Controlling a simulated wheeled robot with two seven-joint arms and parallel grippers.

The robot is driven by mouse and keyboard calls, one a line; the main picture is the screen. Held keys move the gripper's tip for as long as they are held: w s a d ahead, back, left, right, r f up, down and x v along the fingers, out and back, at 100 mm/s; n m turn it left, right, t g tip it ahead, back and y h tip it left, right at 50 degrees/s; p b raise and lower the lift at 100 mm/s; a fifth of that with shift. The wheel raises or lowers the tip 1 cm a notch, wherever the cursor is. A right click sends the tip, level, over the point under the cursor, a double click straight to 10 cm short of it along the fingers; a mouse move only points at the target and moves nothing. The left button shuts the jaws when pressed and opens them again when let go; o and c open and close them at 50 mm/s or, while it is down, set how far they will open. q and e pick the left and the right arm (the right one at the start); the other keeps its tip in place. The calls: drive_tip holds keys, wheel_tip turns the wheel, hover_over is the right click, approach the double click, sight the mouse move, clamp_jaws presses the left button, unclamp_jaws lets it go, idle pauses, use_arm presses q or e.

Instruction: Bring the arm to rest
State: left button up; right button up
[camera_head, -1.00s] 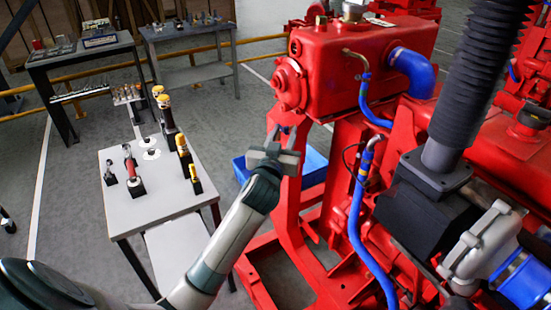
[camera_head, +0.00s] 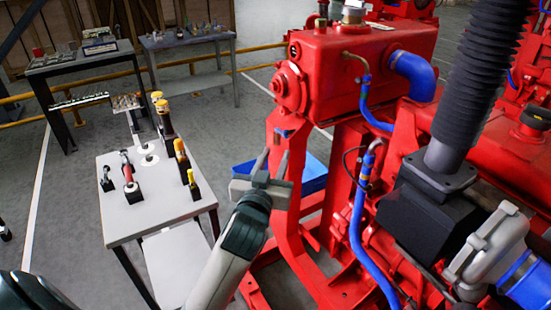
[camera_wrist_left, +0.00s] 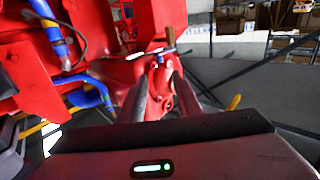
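My left arm comes in from the bottom of the head view. My left gripper (camera_head: 271,162) points up in the picture, in front of the red stand of the pumpset (camera_head: 290,195). Its two fingers are apart with nothing between them. In the wrist view the fingers (camera_wrist_left: 160,92) also stand apart, with red machine parts behind the gap. Whether they touch the machine cannot be told, but no contact shows. My right gripper is not in view.
A small grey table (camera_head: 155,200) with several upright tools stands left of the gripper. A blue bin (camera_head: 313,172) lies behind it on the floor. Blue hoses (camera_head: 358,225) run down the pumpset at right. Two workbenches stand at the back.

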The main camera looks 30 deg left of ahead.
use_arm(q)
drive_tip(key=w+d+f+m+g+h, duration=0.1)
drive_tip(key=w+f+g, duration=0.1)
drive_tip(key=f, duration=1)
drive_tip(key=w+d+f+m+g+h, duration=0.1)
drive_tip(key=d+f+m+g, duration=0.1)
drive_tip(key=f, duration=1)
drive_tip(key=s+d+f+m+g+h, duration=0.15)
drive_tip(key=s+f, duration=0.35)
drive_tip(key=f, duration=0.8)
drive_tip(key=s+f+g, duration=0.3)
drive_tip(key=s+f, duration=0.1)
drive_tip(key=f, duration=0.9)
drive_tip(key=s+d+f+g, duration=0.1)
drive_tip(key=s+f+g, duration=0.3)
drive_tip(key=s+f, duration=1.55)
drive_tip(key=s+f+g, duration=0.2)
drive_tip(key=s+f, duration=0.2)
drive_tip(key=s, duration=1)
drive_tip(key=s+f+g+h, duration=0.1)
drive_tip(key=s+f, duration=0.4)
drive_tip(key=s, duration=0.9)
drive_tip(key=shift+s+f+m+g, duration=0.25)
drive_tip(key=shift+s+m+g, duration=0.05)
drive_tip(key=shift+m+g, duration=0.15)
